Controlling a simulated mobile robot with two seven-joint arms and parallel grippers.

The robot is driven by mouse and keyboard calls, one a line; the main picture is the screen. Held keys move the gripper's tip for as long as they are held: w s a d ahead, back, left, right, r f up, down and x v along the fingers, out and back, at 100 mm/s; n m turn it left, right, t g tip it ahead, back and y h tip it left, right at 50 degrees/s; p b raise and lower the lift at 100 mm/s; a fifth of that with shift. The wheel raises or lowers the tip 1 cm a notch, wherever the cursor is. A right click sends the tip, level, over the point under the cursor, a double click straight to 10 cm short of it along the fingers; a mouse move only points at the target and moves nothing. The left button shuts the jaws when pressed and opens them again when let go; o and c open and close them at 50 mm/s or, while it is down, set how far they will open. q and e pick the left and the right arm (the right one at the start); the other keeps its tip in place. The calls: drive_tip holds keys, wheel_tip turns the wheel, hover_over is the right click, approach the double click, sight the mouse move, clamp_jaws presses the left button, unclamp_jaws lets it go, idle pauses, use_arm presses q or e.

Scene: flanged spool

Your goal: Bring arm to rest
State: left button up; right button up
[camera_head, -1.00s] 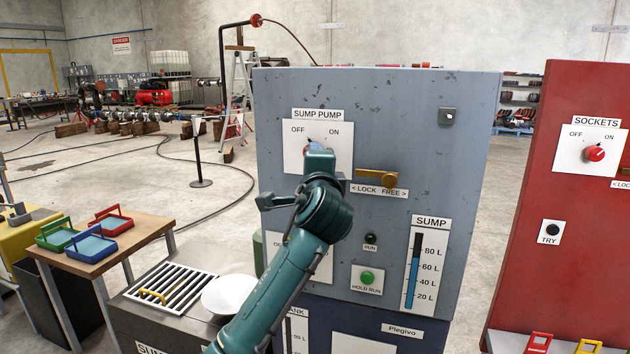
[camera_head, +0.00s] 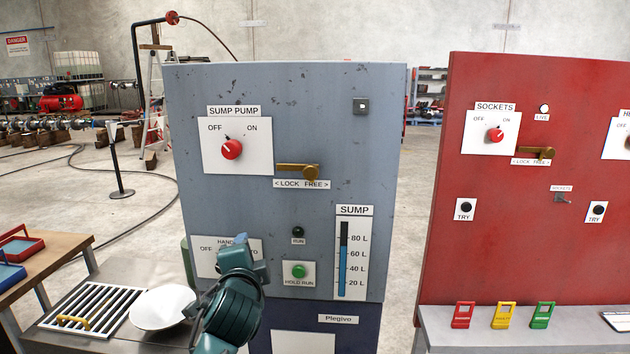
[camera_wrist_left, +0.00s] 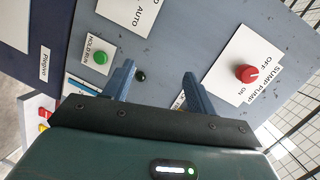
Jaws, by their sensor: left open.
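My left gripper (camera_head: 243,250) is low in front of the grey sump pump cabinet (camera_head: 285,110), covering part of the lower "HAND/AUTO" plate (camera_head: 205,258). In the left wrist view my left gripper (camera_wrist_left: 157,72) has its two fingers apart, with nothing between them. The red sump pump knob (camera_head: 231,149) is clear of the gripper, its pale mark pointing up-left toward OFF. It also shows in the wrist view (camera_wrist_left: 246,73). The brass lever (camera_head: 297,170) lies level, its handle to the left over LOCK. My right gripper is not in view.
The green hold-run button (camera_head: 299,271) sits below a dark run lamp (camera_head: 298,232). A white bowl (camera_head: 160,307) and a slatted grate (camera_head: 92,310) are at lower left. The red sockets cabinet (camera_head: 520,230) stands at right, tags on its ledge. Floor shows between the cabinets.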

use_arm(q)
drive_tip(key=s+d+f+n+g+h, duration=0.1)
drive_tip(key=s+f+n+g+h, duration=0.1)
drive_tip(key=s+f, duration=0.7)
drive_tip(key=s+f+n+g+h, duration=0.1)
drive_tip(key=s+f+n+h, duration=0.3)
drive_tip(key=f, duration=1)
drive_tip(key=s+f+n+g, duration=0.1)
drive_tip(key=s+f, duration=0.3)
drive_tip(key=s, duration=0.4)
drive_tip(key=s+f+n+g, duration=0.1)
drive_tip(key=s+f+n, duration=0.2)
drive_tip(key=s, duration=0.6)
drive_tip(key=shift+s+a+f+n+y, duration=0.2)
drive_tip(key=shift+s+f+n+y, duration=0.15)
drive_tip(key=shift+f, duration=0.25)
